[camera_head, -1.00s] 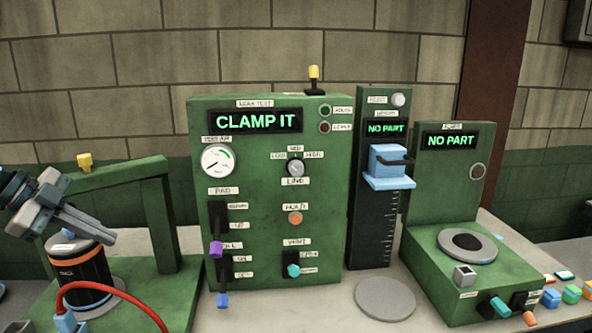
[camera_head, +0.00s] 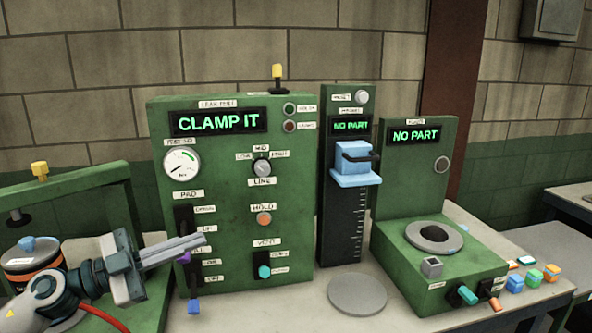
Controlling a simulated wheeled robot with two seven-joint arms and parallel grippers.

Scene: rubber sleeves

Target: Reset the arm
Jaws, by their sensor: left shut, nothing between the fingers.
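My left gripper (camera_head: 198,243) comes in from the lower left with its fingers shut and nothing between them. Its fingertips point right, in front of the leak test panel (camera_head: 228,300), and overlap the purple lever (camera_head: 184,257) in the picture. I cannot tell whether they touch it. The panel's display reads CLAMP IT. A black and orange cylinder (camera_head: 18,276) with a blue piece on top stands under the green frame (camera_head: 85,178) at the left, partly hidden by my arm. My right gripper is not in view.
A height gauge (camera_head: 341,230) with a blue slide and a green station (camera_head: 412,180) with a ring both read NO PART. A round grey plate (camera_head: 357,294) lies bare on the table. Several coloured blocks sit at the right. A red hose (camera_head: 105,317) runs at lower left.

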